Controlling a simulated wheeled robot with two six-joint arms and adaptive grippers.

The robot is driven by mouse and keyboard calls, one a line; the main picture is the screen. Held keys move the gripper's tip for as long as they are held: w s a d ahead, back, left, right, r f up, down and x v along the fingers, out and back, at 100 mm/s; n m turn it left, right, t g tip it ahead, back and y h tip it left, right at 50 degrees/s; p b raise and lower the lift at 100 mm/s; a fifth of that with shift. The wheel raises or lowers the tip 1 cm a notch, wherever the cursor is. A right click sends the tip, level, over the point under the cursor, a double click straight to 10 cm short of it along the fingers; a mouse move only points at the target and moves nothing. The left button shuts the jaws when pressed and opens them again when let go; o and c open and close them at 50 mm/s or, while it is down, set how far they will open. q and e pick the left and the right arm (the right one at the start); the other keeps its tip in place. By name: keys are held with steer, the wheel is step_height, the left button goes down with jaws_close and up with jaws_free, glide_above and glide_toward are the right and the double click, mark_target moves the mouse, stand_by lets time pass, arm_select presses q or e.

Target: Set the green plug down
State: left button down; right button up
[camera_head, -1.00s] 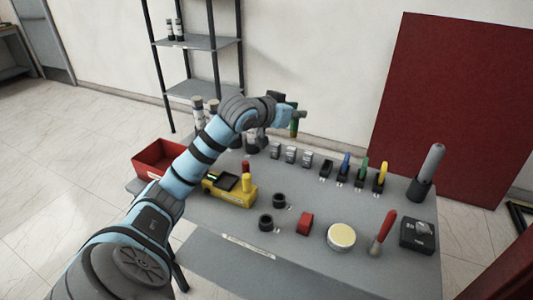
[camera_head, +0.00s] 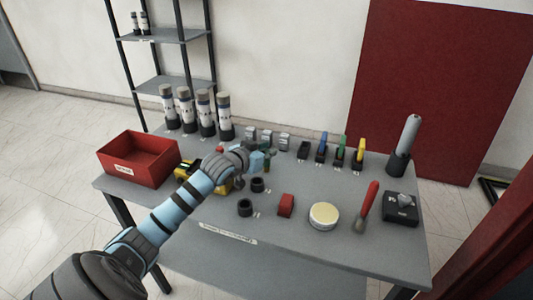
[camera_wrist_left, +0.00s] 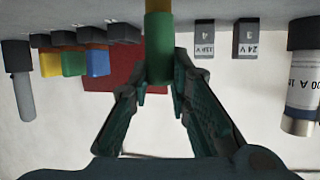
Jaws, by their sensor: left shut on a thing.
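My left gripper (camera_head: 266,160) is low over the middle of the grey table, behind the two black rings. It is shut on the green plug (camera_wrist_left: 159,48), which stands out past the fingertips in the left wrist view (camera_wrist_left: 158,82). The plug has a tan far end that runs out of the top of that frame. In the head view the plug is mostly hidden by the gripper; I cannot tell whether it touches the table. My right gripper is not in view.
Black holders with blue (camera_head: 322,145), green (camera_head: 341,150) and yellow (camera_head: 360,150) pieces stand to the right. Grey blocks (camera_head: 267,138) and tall cylinders (camera_head: 205,112) are behind. Black rings (camera_head: 245,207), a red block (camera_head: 286,205) and a round tin (camera_head: 324,215) lie in front.

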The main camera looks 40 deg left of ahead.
arm_select(q)
steer(key=c, duration=1.5)
jaws_free()
steer(key=shift+s+r, duration=0.15)
steer(key=shift+s, duration=0.05)
steer(key=p+v, duration=0.6)
steer(key=v, duration=0.5)
steer(key=shift+s+r+p, duration=0.1)
steer(key=shift+s+p, duration=0.15)
steer(key=shift+p, duration=0.05)
